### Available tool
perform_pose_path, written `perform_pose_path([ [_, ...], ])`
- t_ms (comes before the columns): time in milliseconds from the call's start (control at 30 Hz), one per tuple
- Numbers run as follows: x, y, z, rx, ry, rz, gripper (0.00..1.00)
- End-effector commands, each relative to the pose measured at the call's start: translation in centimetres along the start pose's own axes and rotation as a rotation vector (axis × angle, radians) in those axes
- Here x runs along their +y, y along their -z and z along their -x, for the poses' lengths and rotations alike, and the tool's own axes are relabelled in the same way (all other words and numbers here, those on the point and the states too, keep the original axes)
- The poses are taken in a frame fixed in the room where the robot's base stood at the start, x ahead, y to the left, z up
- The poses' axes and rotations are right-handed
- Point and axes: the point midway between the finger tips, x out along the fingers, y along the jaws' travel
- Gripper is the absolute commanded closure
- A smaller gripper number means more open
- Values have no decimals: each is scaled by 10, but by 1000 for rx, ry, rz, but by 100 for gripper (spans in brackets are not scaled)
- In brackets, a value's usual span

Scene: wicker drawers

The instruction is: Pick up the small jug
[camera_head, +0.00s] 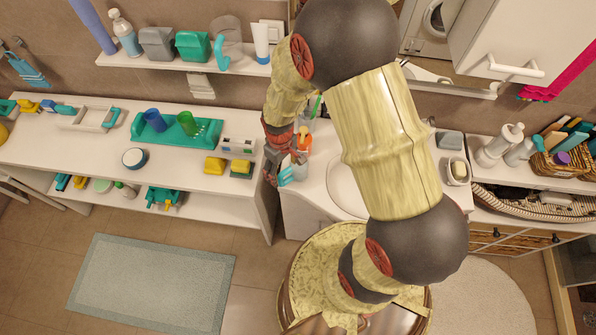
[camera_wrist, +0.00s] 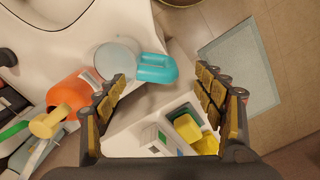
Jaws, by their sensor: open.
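The small jug has a pale translucent body (camera_wrist: 117,57) and a teal handle (camera_wrist: 157,68). It stands on the white washbasin counter near its left edge. In the head view my gripper partly covers it, and its teal part (camera_head: 286,177) shows beside the fingers. My gripper (camera_head: 280,168) is open and empty. In the wrist view the handle lies ahead of the gap between the fingertips (camera_wrist: 160,77), with the body toward the left finger. I cannot tell how far apart handle and fingers are. A larger clear jug (camera_head: 229,32) with a teal handle stands on the wall shelf.
The washbasin (camera_head: 343,182) is to the right. A white side table (camera_head: 100,160) holds several items.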

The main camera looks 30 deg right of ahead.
Motion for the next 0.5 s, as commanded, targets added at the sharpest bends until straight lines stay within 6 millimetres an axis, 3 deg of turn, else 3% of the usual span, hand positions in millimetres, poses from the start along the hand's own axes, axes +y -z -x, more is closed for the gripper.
perform_pose_path([
  [233,4,-2,-35,-3,1,0,31],
  [500,5,-1,-41,-1,0,0,31],
])
